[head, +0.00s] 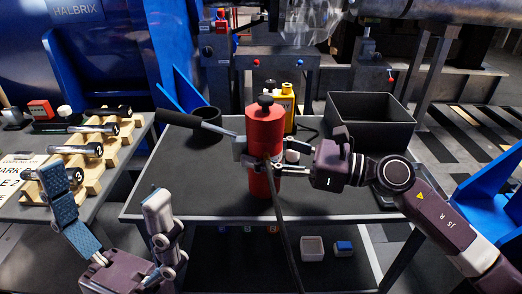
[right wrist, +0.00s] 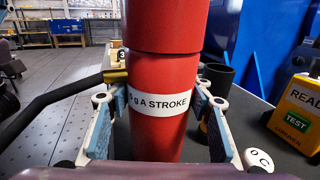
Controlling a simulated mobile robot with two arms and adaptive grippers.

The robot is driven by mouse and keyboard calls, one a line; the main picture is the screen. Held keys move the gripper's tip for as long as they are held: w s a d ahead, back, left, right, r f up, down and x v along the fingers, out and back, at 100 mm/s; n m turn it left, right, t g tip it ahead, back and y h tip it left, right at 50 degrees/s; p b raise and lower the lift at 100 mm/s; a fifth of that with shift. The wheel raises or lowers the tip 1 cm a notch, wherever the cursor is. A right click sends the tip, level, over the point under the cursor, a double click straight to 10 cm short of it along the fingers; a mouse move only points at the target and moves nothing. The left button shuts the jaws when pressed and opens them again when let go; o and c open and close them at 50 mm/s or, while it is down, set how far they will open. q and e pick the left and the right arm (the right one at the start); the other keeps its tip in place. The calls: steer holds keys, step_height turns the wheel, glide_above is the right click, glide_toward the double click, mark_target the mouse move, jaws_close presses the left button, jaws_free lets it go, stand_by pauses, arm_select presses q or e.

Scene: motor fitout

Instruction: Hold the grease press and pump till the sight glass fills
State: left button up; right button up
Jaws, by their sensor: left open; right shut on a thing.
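The red grease press (head: 265,130) stands upright on the dark table, with a black knob on top. A black pump handle (head: 188,121) reaches out from it to the left and slopes upward. My right gripper (head: 268,158) is shut around the press body from the right. In the right wrist view its fingers (right wrist: 158,130) flank the red cylinder (right wrist: 165,75) at a white label reading "g A STROKE". My left gripper (head: 112,205) is open and empty at the lower left, apart from the handle. A clear glass-like part (head: 310,20) shows at the top; its fill is unclear.
A dark hose (head: 285,235) hangs in front of the press. A black cup (head: 203,124) stands behind the handle, a yellow tester (right wrist: 298,112) behind the press, and a black bin (head: 372,97) to the right. A left bench holds several black-ended tools on a wooden rack (head: 92,172).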

steer(key=shift+f+b, duration=0.9)
steer(key=shift+b, duration=0.05)
steer(key=o, duration=1.1)
steer(key=shift+f, duration=0.3)
steer(key=o, duration=0.4)
steer(key=shift+o, duration=0.2)
steer(key=c, duration=1.5)
steer(key=shift+c, duration=0.2)
